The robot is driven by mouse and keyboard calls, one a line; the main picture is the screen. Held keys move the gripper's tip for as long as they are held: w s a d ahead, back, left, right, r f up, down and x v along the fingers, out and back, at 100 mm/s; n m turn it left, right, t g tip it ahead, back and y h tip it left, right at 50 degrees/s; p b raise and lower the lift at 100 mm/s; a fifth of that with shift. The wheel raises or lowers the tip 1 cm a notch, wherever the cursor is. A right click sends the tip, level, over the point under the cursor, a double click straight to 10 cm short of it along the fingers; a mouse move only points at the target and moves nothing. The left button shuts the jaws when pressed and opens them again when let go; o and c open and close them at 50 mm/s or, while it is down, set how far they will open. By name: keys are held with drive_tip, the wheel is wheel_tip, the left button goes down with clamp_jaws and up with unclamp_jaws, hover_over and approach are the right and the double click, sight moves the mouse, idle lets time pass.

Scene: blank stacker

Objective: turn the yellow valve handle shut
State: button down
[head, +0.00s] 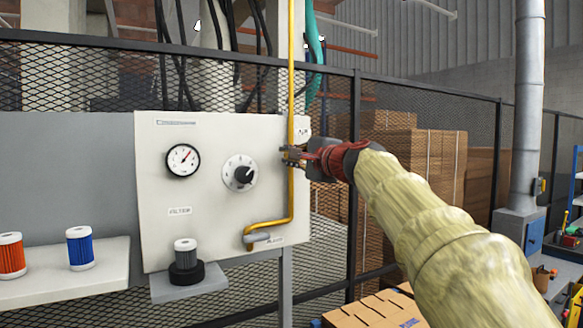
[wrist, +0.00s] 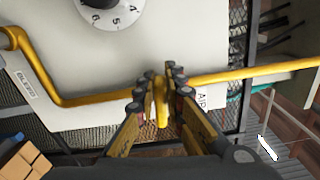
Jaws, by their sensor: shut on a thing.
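The yellow valve handle (wrist: 161,101) shows in the wrist view as a short yellow bar between my fingers, beside the AIR label (wrist: 203,100). My gripper (wrist: 160,76) is shut on it, with a finger on each side. The yellow pipe (wrist: 93,99) runs behind the fingers, and the handle appears crosswise to it in that picture. In the head view my gripper (head: 289,156) reaches from the right to the vertical yellow pipe (head: 292,90) at the panel's right edge. There the fingers hide the handle, so its exact angle cannot be told.
The white panel (head: 215,135) carries a gauge (head: 183,161), a dial (head: 240,173) and a grey filter (head: 185,250) below. Orange (head: 10,255) and blue (head: 80,248) filters stand on a shelf at left. A mesh fence (head: 335,215) and cardboard boxes (head: 425,165) are behind.

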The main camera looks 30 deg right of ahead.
drive_tip(key=shift+f+n+b, duration=0.35)
drive_tip(key=shift+n+b, duration=0.35)
drive_tip(key=shift+n, duration=0.2)
drive_tip(key=c, duration=2)
unclamp_jaws()
drive_tip(key=shift+o, duration=0.8)
drive_tip(key=shift+r, duration=0.1)
drive_tip(key=s, duration=1.2)
drive_tip(key=shift+d, duration=0.15)
